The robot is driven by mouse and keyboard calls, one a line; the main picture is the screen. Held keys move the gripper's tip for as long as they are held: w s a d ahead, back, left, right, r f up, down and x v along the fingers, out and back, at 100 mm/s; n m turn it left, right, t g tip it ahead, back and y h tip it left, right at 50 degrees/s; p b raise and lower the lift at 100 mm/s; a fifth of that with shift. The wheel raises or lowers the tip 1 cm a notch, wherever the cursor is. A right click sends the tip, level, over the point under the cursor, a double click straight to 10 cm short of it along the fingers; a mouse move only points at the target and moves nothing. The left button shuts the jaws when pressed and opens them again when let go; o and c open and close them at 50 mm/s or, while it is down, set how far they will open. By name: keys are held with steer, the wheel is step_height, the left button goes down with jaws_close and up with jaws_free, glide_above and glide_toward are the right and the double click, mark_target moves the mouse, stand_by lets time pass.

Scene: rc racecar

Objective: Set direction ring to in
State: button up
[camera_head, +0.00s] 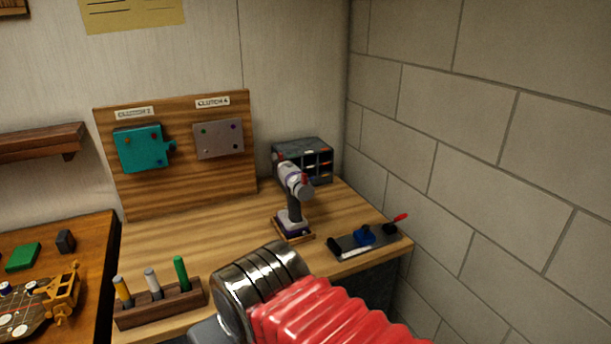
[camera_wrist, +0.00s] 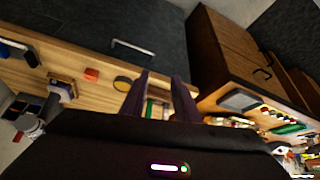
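A cordless drill (camera_head: 291,192) with a grey and white body stands upright on a small wooden base on the bench, in the middle of the head view. A drill-like shape (camera_wrist: 40,115) shows at the left edge of the wrist view, tilted by the camera angle. My gripper (camera_wrist: 161,77) shows as two dark fingers standing apart, with nothing held between them. It is away from the drill. In the head view my red arm sleeve shows at the bottom and the fingers are not seen.
A pen rack (camera_head: 160,304) stands front left of the drill. A black tool plate (camera_head: 362,241) with a blue knob and red handle lies to its right. A dark compartment box (camera_head: 303,160) is behind. A block wall (camera_head: 480,150) bounds the right. Bare bench lies left of the drill.

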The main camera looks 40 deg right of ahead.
steer(key=w+d+r+m+t+h, duration=0.2)
steer(key=w+d+t+h, duration=0.1)
steer(key=w+d, duration=0.6)
steer(key=m+t+h, duration=0.1)
steer(key=t+h, duration=0.1)
steer(key=t, duration=0.7)
glide_toward(306, 176)
steer(key=shift+v, duration=1.6)
steer(key=shift+a+r, duration=0.15)
steer(key=shift+w, duration=0.2)
steer(key=x, duration=1.3)
steer(key=shift+w+d, duration=0.25)
steer(key=shift+c, duration=0.4)
